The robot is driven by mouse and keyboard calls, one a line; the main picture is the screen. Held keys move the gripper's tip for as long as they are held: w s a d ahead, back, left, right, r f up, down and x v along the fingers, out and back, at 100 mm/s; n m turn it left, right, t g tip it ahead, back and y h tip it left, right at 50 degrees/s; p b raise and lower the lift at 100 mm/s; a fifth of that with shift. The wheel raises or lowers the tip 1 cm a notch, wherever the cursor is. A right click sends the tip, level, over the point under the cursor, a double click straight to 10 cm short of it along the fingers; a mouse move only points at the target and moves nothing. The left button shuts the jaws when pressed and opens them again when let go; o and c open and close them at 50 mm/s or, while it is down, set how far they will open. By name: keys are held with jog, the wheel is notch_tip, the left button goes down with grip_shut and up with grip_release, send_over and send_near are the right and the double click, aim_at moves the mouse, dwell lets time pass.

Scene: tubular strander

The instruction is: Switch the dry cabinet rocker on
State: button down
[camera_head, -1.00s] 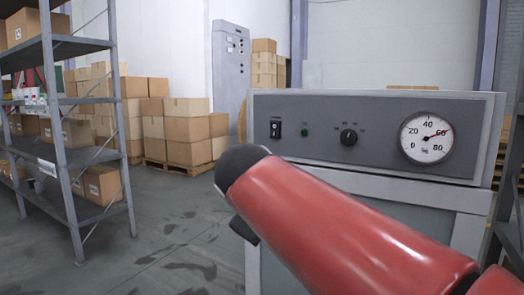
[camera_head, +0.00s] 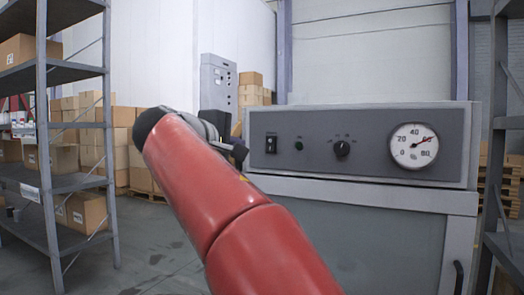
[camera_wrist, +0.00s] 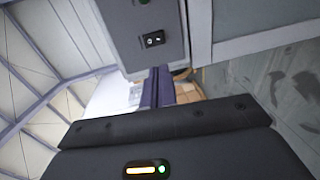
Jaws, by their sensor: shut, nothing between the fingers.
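The dry cabinet (camera_head: 380,180) stands at the right in the head view, with a dark grey control panel. Its black rocker (camera_head: 270,144) sits at the panel's left end. In the wrist view the rocker (camera_wrist: 153,39) has white marks; I cannot tell which way it is tipped. My gripper (camera_head: 238,152) is at the left of the rocker in the head view, partly hidden behind my red arm. In the wrist view my gripper (camera_wrist: 160,72) is shut and empty, its fingertips pointing towards the panel, just below the rocker in the picture and apart from it.
Beside the rocker are a green button (camera_head: 299,146), a black knob (camera_head: 342,149) and a round dial gauge (camera_head: 414,145). A shelf rack (camera_head: 80,125) with boxes stands at the left. Stacked cartons (camera_head: 128,140) and a tall grey cabinet (camera_head: 218,82) are behind. Open floor lies between.

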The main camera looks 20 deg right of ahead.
aim_at(269, 149)
jog(key=p+x, duration=0.1)
jog(key=x, duration=1.3)
jog(key=shift+p, duration=0.3)
jog(key=shift+f, duration=0.1)
jog(key=shift+w+d+f+b, duration=0.2)
jog(key=shift+f+b, duration=0.25)
jog(key=shift+b, duration=0.8)
jog(key=shift+f+t+h+b, duration=0.1)
jog(key=shift+t+h+b, duration=0.3)
jog(key=shift+b, duration=0.3)
jog(key=shift+r, duration=0.45)
